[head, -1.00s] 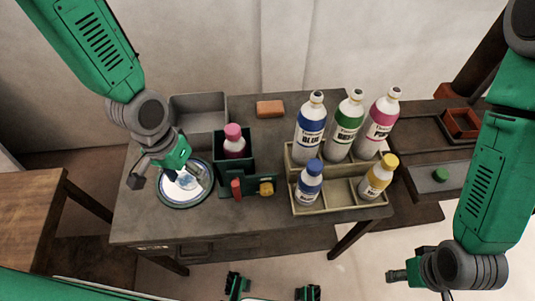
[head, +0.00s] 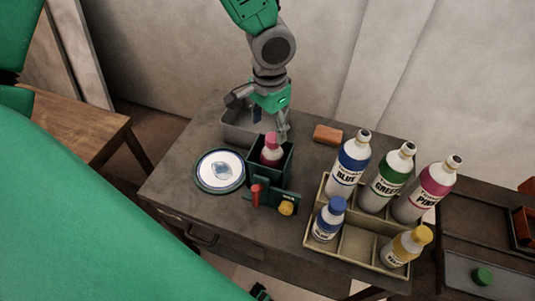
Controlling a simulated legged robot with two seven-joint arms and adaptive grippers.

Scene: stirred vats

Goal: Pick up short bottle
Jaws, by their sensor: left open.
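A short bottle with a pink cap (head: 271,150) stands upright in the dark green holder (head: 288,171). Two more short bottles are in the beige divided crate (head: 340,257): one with a blue cap (head: 329,219), upright at the front left, and one with a yellow cap (head: 406,247) at the front right. My left gripper (head: 260,113) is open above the grey bin (head: 237,133), just behind the pink-capped bottle. One finger is close to that bottle's cap; I cannot tell whether they touch. My right gripper is out of view.
Tall blue (head: 349,166), green (head: 388,178) and pink (head: 428,191) bottles stand in the crate's back row. A round white dish (head: 220,170) lies left of the holder. An orange block (head: 328,134) lies behind. The table's front left is clear.

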